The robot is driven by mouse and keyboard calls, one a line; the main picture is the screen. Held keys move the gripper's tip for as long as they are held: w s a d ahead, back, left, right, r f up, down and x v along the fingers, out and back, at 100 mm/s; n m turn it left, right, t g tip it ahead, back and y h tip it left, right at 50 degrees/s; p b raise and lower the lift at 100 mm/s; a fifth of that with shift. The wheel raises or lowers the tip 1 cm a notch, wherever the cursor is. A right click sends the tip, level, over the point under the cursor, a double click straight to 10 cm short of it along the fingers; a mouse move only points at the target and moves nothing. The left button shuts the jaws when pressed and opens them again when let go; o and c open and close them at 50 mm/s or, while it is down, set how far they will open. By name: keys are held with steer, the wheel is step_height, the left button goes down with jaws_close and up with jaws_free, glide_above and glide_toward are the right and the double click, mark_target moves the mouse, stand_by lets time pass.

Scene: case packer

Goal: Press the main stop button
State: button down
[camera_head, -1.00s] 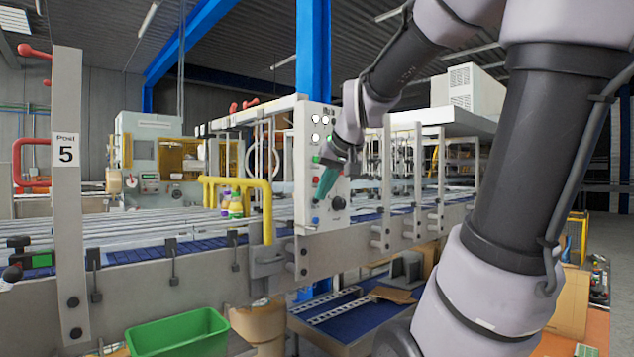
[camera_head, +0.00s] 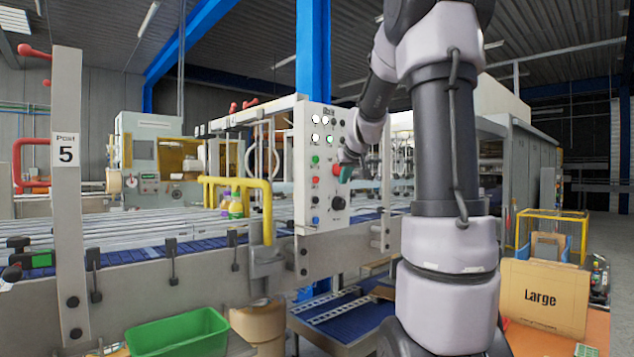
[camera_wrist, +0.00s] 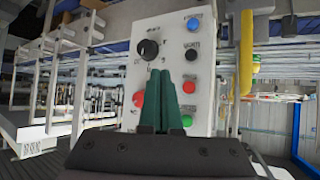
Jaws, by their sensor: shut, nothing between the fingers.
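The white control panel (camera_head: 322,212) stands on the conveyor's side, with white lights at the top and several buttons below. A red button (camera_head: 337,169) sits in its right column, beside my gripper's tips; it shows left of the fingers in the wrist view (camera_wrist: 138,99). A second red button (camera_head: 315,181) is in the left column, right of the fingers in the wrist view (camera_wrist: 189,87). The labels are too small to tell which is the main stop. My gripper (camera_head: 344,174) is shut and empty, its green fingers (camera_wrist: 166,76) in front of the panel. Contact cannot be told.
The panel also has a black knob (camera_head: 338,203), a green button (camera_head: 315,160), a black button (camera_head: 315,201) and a blue button (camera_head: 315,221). A yellow rail (camera_head: 266,208) stands left of the panel. A green bin (camera_head: 178,335) is below the conveyor.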

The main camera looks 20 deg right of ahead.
steer(key=shift+w+a, duration=0.5)
steer(key=shift+w, duration=0.9)
steer(key=shift+w+a, duration=0.5)
steer(key=shift+w, duration=0.85)
steer(key=shift+w+a, duration=0.5)
steer(key=shift+w, duration=0.9)
steer(key=shift+w+a, duration=0.2)
steer(key=shift+w, duration=0.2)
steer(key=shift+w+a, duration=0.15)
steer(key=shift+w, duration=0.3)
steer(key=shift+s+d, duration=0.3)
steer(key=shift+s, duration=0.55)
steer(key=shift+s+d, duration=0.3)
steer(key=shift+s, duration=0.5)
steer(key=shift+s+d, duration=0.25)
steer(key=shift+s, duration=0.5)
steer(key=shift+s+d, duration=0.3)
steer(key=shift+s, duration=0.5)
